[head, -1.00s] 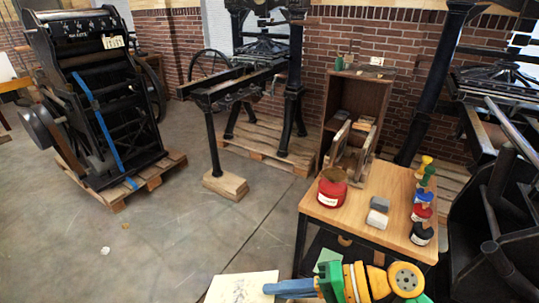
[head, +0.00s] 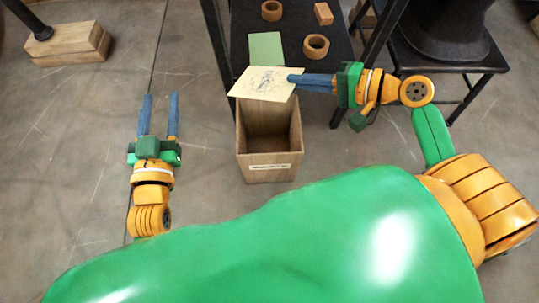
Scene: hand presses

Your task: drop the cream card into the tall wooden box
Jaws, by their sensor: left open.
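The cream card (head: 265,84) with a dark printed drawing is held by my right gripper (head: 292,80), whose blue fingers are shut on the card's right edge. The card is above the back part of the tall wooden box (head: 270,165), covering part of its rear rim. The box stands on the floor, open at the top, with a white label on its front. Its visible inside looks empty. My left gripper (head: 159,115) is open and empty above the floor, to the left of the box, with its two blue fingers apart.
A dark low shelf (head: 285,35) behind the box bears a green card (head: 265,48), two wooden rings (head: 315,46) and a small wooden block (head: 323,13). A black stool-like stand (head: 450,55) is at the right.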

